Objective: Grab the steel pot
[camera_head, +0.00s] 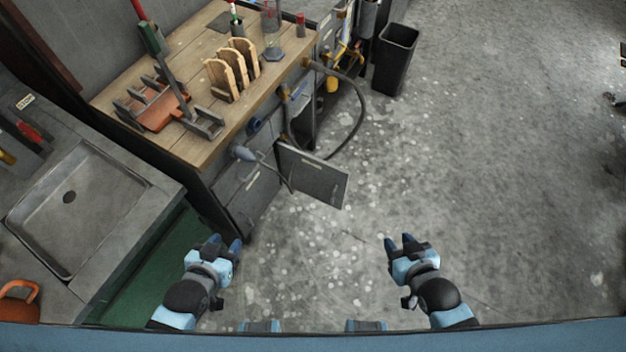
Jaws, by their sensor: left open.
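I cannot make out a steel pot in the head view. My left gripper (225,243) is open and empty, in front of the workbench's lower cabinet and right of the sink unit. My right gripper (399,241) is open and empty over the bare concrete floor. Neither gripper touches anything.
A steel sink (125,183) is at the left, with an orange handled object (17,308) at its lower corner. A wooden workbench (190,148) holds wooden racks (222,80). A cabinet door (318,181) hangs open. A black bin (394,65) stands behind.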

